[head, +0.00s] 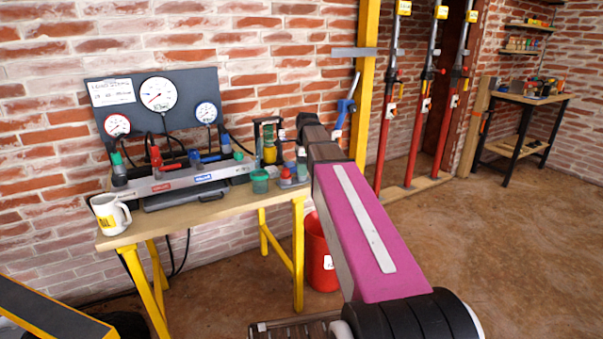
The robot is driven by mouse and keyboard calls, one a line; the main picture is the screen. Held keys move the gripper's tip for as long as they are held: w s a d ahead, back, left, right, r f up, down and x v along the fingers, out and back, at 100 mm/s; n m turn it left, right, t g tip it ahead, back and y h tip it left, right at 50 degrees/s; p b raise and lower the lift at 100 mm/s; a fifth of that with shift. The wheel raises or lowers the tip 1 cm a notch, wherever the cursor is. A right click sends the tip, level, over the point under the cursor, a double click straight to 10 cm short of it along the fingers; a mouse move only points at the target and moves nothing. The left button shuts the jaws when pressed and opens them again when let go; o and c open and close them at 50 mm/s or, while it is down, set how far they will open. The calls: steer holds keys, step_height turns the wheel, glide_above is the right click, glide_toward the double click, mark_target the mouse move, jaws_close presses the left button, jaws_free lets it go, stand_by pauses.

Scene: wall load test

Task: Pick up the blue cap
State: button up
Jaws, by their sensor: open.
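On the workbench, near its right end, stands a small red pot with a small blue top (286,172) that may be the blue cap; it is too small to be sure. My arm reaches up from the lower right, and its dark far end is just above and right of this spot. The jaws of my gripper cannot be made out; they are hidden by the arm or out of sight. Nothing is seen held.
A green jar (260,181) stands left of the red pot. A black frame with a yellow cylinder (270,150) is behind. The bench (190,222) also carries a gauge board (157,110), a grey manifold (180,182) and a white mug (109,214). A red bucket (318,250) stands below.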

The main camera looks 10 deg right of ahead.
steer(key=c, duration=1.1)
steer(key=shift+r, duration=0.15)
steer(key=shift+o, duration=0.2)
steer(key=shift+r, duration=0.5)
steer(key=r, duration=0.1)
steer(key=a+r, duration=0.1)
steer(key=r, duration=0.1)
steer(key=shift+s+r, duration=0.1)
steer(key=shift+r, duration=0.15)
steer(key=a+r, duration=0.2)
steer(key=a, duration=0.1)
steer(key=s+a+r, duration=0.1)
steer(key=a+r, duration=0.1)
steer(key=a, duration=0.1)
steer(key=s+a+r, duration=0.1)
steer(key=a+r, duration=0.1)
steer(key=a, duration=0.2)
steer(key=shift+s+r, duration=0.1)
steer(key=shift+s, duration=0.15)
steer(key=shift+a+r, duration=0.15)
steer(key=shift+r, duration=0.65)
